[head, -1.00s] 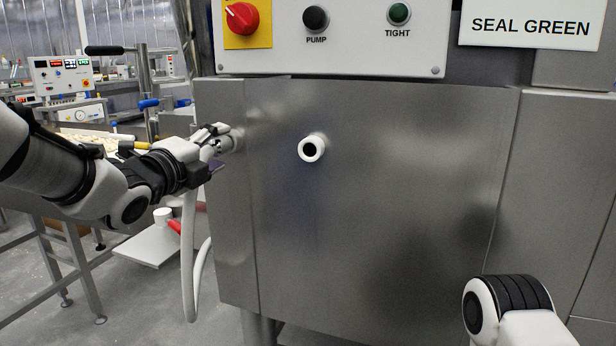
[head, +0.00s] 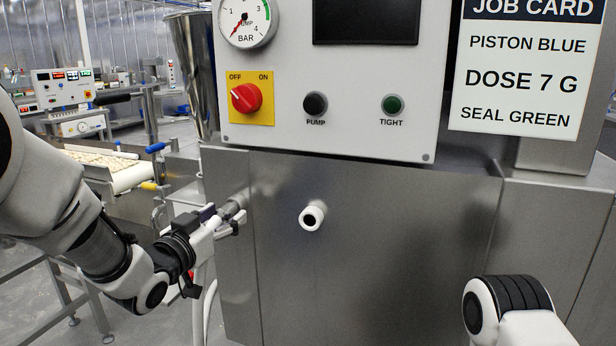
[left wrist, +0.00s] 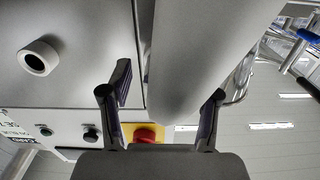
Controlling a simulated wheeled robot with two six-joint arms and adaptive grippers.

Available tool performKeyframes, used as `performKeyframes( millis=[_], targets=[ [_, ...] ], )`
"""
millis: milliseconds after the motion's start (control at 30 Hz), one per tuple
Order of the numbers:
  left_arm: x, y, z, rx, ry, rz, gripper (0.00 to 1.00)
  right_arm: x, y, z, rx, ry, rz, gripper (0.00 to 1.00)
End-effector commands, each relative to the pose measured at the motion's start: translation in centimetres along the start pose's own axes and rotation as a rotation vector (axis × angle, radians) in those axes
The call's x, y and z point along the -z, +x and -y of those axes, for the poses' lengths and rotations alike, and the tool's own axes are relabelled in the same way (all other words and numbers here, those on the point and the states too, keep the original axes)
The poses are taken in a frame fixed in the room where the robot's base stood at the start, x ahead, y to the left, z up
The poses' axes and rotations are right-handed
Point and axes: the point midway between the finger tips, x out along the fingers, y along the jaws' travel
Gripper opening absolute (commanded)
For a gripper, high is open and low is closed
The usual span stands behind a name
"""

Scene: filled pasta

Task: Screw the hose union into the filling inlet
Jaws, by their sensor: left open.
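The filling inlet (head: 312,216) is a short white tube with a dark bore, sticking out of the steel front panel. It also shows at the upper left of the left wrist view (left wrist: 39,58). A grey metal cylinder (head: 233,206), apparently the hose union, is at the fingers of my left gripper (head: 230,222), left of the inlet and apart from it. In the left wrist view a large grey cylinder (left wrist: 190,60) lies between the spread fingers; whether they touch it I cannot tell. The white hose (head: 208,305) hangs below the gripper. My right gripper is out of view.
Above the panel are a control box with a red OFF/ON switch (head: 246,97), a pump button (head: 315,104) and a pressure gauge (head: 246,18). A job card (head: 522,75) hangs at right. A conveyor (head: 130,175) stands at left. The space before the inlet is clear.

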Motion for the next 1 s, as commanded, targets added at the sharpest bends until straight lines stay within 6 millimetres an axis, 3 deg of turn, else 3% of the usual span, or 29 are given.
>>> performKeyframes(
  millis=[33,300,467,667,1000],
  targets=[
    [0.9,0.0,0.1,0.0,-0.1,0.004,0.61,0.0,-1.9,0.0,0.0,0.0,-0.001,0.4],
    [0.8,0.0,0.0,0.002,-0.734,0.004,0.61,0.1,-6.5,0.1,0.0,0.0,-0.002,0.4],
    [0.3,0.0,0.0,0.001,-0.89,0.001,0.61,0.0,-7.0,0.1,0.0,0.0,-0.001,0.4],
    [0.8,0.0,0.0,0.002,-1.236,0.003,0.61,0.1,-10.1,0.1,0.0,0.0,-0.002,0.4],
    [0.4,0.0,0.0,0.001,-1.609,0.001,0.61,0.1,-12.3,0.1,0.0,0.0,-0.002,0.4]
  ],
)
